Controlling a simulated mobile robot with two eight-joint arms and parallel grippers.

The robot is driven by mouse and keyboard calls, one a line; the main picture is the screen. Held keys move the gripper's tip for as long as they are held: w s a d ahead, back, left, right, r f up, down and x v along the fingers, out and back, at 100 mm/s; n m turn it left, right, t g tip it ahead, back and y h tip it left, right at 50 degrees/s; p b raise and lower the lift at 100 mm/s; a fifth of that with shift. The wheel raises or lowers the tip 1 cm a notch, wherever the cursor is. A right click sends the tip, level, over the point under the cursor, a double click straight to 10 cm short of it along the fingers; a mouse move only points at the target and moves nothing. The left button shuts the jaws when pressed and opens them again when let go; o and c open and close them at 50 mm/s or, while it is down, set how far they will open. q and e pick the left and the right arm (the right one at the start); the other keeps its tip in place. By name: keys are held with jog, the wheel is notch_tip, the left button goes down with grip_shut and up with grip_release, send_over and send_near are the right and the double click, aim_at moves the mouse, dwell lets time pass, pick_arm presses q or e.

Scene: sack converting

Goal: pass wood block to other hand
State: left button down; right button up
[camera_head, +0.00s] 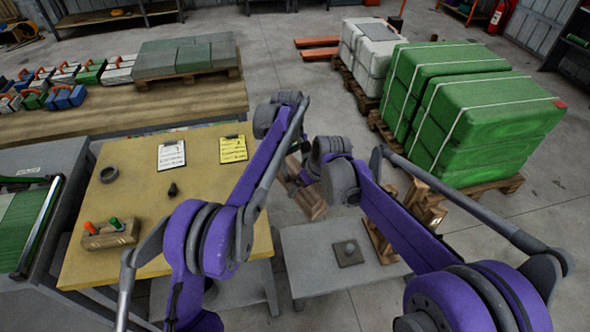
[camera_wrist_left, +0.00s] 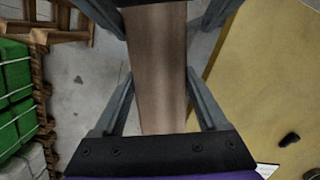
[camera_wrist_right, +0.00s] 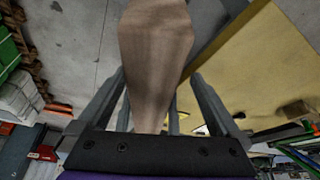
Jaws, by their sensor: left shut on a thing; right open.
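The wood block (camera_wrist_left: 160,100) is a long brown bar. In the left wrist view it runs lengthwise between the fingers of my left gripper (camera_wrist_left: 160,68), which is shut on it. Grey fingers and a dark palm of the other gripper show at that view's top, near the block's far end. In the right wrist view the block (camera_wrist_right: 155,45) reaches down between the fingers of my right gripper (camera_wrist_right: 157,82), which is open around it. Contact with the right fingers is not clear. In the head view the arms largely hide both grippers.
A yellow table (camera_head: 130,205) with clipboards (camera_head: 233,149), a ring (camera_head: 109,174) and a small wooden holder (camera_head: 110,234) stands at left. Green sacks (camera_head: 490,125) on pallets stand at right.

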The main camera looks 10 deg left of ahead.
pick_arm(q)
jog(key=shift+a, duration=0.1)
pick_arm(e)
jog(key=v, duration=0.7)
jog(key=shift+s+d, duration=0.1)
jog(key=shift+d, duration=0.05)
jog(key=s+d+f+m+t+h, duration=0.1)
jog(key=s+d+f+m, duration=0.2)
jog(key=s+d, duration=0.6)
jog(key=s+d+f+m+t+h, duration=0.1)
jog(key=s+d+m, duration=0.4)
jog(key=s, duration=1.2)
jog(key=d+f, duration=0.1)
jog(key=d, duration=0.3)
jog(key=shift+s+d+f+h, duration=0.3)
jog(key=shift+s+f+h, duration=0.05)
jog(key=shift+f+h, duration=0.05)
